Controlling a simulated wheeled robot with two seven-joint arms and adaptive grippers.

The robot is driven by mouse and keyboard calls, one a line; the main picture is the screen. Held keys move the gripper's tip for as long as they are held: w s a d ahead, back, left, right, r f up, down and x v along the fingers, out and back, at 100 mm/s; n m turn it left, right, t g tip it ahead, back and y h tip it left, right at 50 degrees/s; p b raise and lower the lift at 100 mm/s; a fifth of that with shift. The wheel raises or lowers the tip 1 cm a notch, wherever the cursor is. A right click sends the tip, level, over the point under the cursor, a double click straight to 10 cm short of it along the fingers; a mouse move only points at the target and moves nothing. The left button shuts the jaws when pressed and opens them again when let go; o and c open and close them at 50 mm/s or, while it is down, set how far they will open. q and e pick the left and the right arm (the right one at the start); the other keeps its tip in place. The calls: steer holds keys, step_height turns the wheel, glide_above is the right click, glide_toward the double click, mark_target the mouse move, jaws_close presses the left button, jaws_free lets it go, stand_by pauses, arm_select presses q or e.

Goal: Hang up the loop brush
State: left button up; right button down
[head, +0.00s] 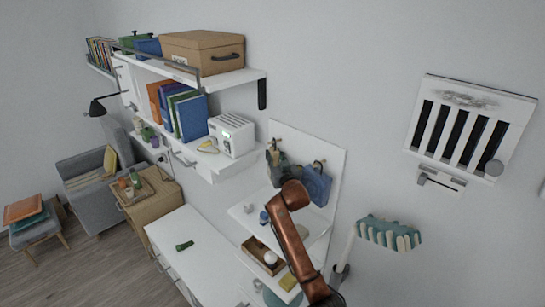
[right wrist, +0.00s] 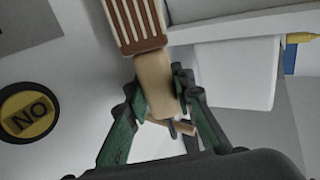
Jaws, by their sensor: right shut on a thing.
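The loop brush shows in the head view as a teal head with cream tufts (head: 390,232) and a pale upright handle at its left end. In the right wrist view the brush (right wrist: 153,75) looks brown with cream stripes on a tan handle. My right gripper (head: 341,270) is shut on the handle, near the lower end. Its two fingers (right wrist: 158,110) close from both sides of the handle. The brush head is up in the air in front of the wall, right of the white board. My left gripper is out of view.
A white board (head: 335,165) carries hanging items, including a blue bag (head: 317,185). A slatted wall panel (head: 470,125) has a small white bar (head: 441,179) below it. A wooden tray (head: 262,258) and yellow sponge (head: 288,282) lie on the desk. A round NO sign (right wrist: 28,113) is at left.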

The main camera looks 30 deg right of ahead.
steer(key=c, duration=1.6)
jaws_free()
